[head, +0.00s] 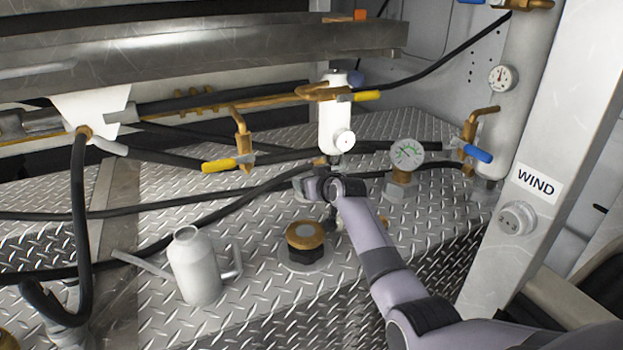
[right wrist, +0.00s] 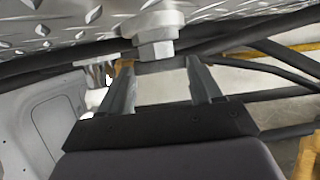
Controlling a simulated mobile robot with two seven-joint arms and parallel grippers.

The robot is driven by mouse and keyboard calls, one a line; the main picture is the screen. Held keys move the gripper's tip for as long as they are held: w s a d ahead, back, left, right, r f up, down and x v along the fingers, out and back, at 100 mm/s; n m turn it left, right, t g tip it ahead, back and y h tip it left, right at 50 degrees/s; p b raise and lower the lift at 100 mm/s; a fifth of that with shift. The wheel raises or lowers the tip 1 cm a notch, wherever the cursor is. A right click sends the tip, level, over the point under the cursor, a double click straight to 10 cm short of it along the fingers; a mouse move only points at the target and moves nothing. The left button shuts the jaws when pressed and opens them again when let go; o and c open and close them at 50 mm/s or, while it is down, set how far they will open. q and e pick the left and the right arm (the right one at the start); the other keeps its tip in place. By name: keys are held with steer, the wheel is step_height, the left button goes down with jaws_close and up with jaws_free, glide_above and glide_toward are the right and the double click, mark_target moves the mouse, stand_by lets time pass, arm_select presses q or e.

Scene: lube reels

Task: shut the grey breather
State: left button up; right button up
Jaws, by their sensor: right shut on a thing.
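My right gripper (head: 322,186) reaches in from the lower right of the head view, to just below the white cylinder (head: 335,118). A small part of a grey fitting (head: 302,183), which looks like the grey breather, shows at the left of the gripper; the arm hides the rest. In the right wrist view, the gripper's two fingertips (right wrist: 160,62) are at either side of a pale grey stepped fitting (right wrist: 157,48). The gripper is shut on this fitting. How far the breather is turned cannot be told. My left gripper is not in view.
A brass-capped filler (head: 305,240) and a grey watering can (head: 196,266) stand left of my arm. A yellow-handled valve (head: 230,160) and black hoses are left.

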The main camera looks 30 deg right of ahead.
steer(key=o, duration=1.1)
steer(key=shift+c, duration=0.2)
steer(key=shift+p+v, duration=0.5)
steer(key=shift+v, duration=3.05)
steer(key=shift+f, duration=0.1)
